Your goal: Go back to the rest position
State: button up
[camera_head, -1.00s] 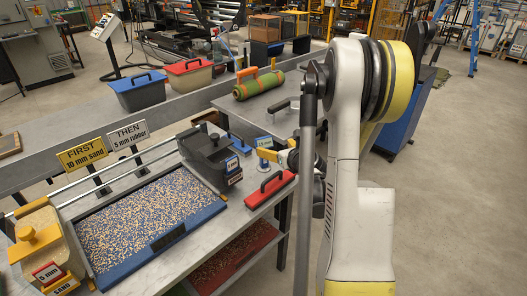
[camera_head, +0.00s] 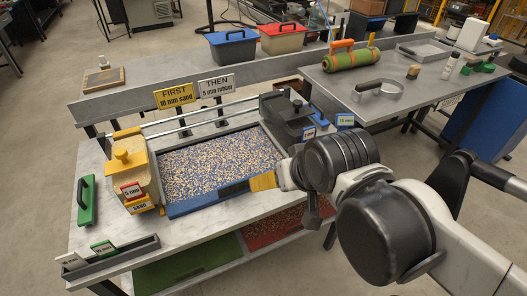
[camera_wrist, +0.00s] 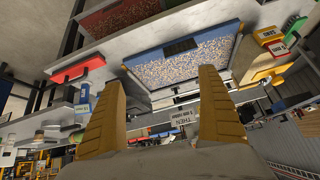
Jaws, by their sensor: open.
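My gripper (camera_head: 264,181) is at the end of the arm, which reaches in from the right in the head view. Its yellow fingers show in front of the front right part of the blue tray (camera_head: 190,208), which is full of mixed blue and tan granules. In the wrist view my gripper (camera_wrist: 160,78) has its two yellow fingers wide apart with nothing between them. The tray also shows there, upside down, beyond the fingertips. Whether the gripper touches anything cannot be told.
A sand hopper (camera_head: 135,172) stands left of the tray and a dark hopper (camera_head: 288,120) at its right. Signs (camera_head: 173,100) stand behind. A green turf roll (camera_head: 351,60) lies on the right table. A red-handled piece (camera_wrist: 78,68) shows in the wrist view.

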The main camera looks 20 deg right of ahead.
jog(key=shift+s+a+f+n, duration=0.1)
jog(key=shift+s+n, duration=0.4)
